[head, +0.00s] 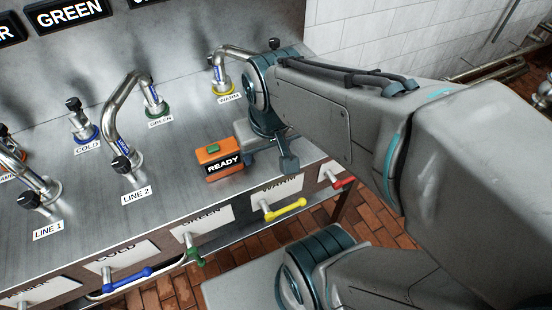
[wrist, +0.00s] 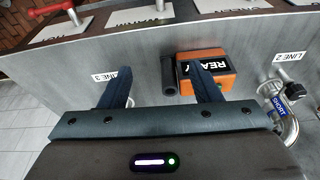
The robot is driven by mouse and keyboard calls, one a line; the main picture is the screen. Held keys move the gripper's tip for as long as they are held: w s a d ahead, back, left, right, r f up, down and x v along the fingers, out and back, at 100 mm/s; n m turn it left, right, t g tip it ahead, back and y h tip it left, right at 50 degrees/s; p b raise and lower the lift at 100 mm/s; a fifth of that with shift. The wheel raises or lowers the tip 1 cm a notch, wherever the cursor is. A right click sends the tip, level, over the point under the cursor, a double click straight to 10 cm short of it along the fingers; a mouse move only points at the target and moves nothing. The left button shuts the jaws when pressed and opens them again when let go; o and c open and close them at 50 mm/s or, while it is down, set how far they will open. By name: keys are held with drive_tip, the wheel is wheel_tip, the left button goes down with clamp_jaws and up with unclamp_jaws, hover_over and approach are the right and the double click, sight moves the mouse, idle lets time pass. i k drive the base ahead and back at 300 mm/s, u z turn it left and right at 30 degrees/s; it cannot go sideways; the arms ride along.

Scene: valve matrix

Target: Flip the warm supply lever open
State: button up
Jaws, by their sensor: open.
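The warm supply lever (head: 284,210) is yellow and sits on the front panel below the WARM plate (head: 277,189). It lies nearly level, its handle pointing right. My gripper (head: 269,160) is above the steel counter, behind and above the lever and clear of it. In the wrist view, my gripper (wrist: 160,85) has its two fingers apart with a dark post (wrist: 168,76) between or below them. I cannot tell whether they touch it. The yellow lever is not clearly visible there.
An orange READY box (head: 219,158) with a green button sits on the counter beside my gripper. A red lever (head: 343,182) is right of the yellow one; green (head: 194,250) and blue (head: 126,280) levers are left. Bent pipes stand on the counter. Brick floor is open in front.

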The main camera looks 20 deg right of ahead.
sight(290, 208)
drive_tip(key=u, duration=0.8)
drive_tip(key=k, duration=0.6)
drive_tip(key=z, duration=0.75)
